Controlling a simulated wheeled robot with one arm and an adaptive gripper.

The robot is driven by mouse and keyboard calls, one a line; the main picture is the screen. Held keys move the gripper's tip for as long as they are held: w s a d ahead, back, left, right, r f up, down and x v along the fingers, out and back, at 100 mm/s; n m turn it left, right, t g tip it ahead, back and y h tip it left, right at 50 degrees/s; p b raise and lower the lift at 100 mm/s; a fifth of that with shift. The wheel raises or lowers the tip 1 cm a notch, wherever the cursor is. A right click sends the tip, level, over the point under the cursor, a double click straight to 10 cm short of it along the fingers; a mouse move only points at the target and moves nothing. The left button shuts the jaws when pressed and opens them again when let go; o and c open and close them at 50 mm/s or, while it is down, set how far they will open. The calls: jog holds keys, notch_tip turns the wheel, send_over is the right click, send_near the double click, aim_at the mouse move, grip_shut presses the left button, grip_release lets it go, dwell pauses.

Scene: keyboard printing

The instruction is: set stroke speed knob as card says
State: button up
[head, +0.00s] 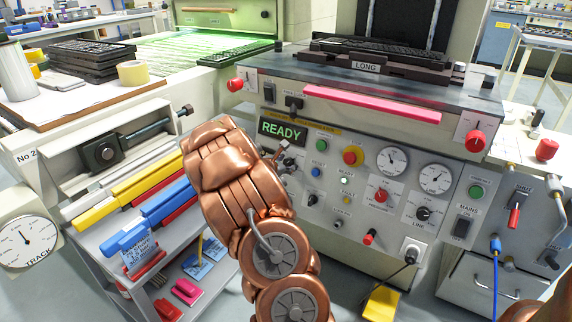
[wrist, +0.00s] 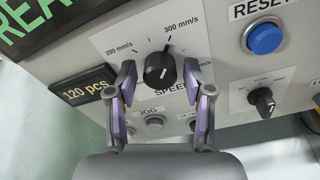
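In the wrist view the black speed knob (wrist: 160,70) sits on a white plate with "200 mm/s" and "300 mm/s" marks and the word SPEED, partly covered. Its white pointer line seems to point up and slightly right, nearer the 300 mark; the exact setting is hard to tell. My gripper (wrist: 161,82) is open, one finger left and one right of the knob, with gaps visible on both sides. In the head view my arm largely hides the knob, and my gripper (head: 283,155) shows only in part. A blue card (head: 138,254) stands at the lower left; its text is unreadable.
A blue RESET button (wrist: 264,38) and a small black selector (wrist: 263,101) are right of the knob. A "120 pcs" display (wrist: 84,89) is left. The READY display (head: 283,131) is lit above. A red emergency-style button (head: 353,156) lies to the right.

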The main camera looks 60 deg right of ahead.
jog(key=shift+o, duration=0.3)
jog(key=v, duration=0.7)
jog(key=shift+a, duration=0.2)
jog(key=shift+r, duration=0.1)
